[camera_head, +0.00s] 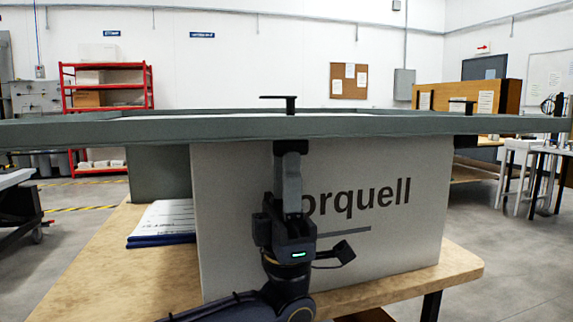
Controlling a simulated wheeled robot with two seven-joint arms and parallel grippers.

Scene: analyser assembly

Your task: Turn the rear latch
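A large pale box lettered "orquell" (415,232), with its first letter hidden by my gripper, stands on a wooden table under a long grey frame (420,126). A black T-shaped latch (291,102) sticks up above the frame near the middle. A similar black latch (462,103) shows further right. I cannot tell for certain which one is the rear latch. My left gripper (290,160) points upward in front of the box, its fingertips just under the frame, below the middle latch. It is seen edge-on, so its opening and any contact are unclear. My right gripper is not in view.
The wooden table (105,270) has bare room at the left. A stack of white sheets and blue folders (163,222) lies beside the box. A red shelf (107,88) and a wooden cabinet (508,95) stand far back. The frame's edge blocks the view beyond it.

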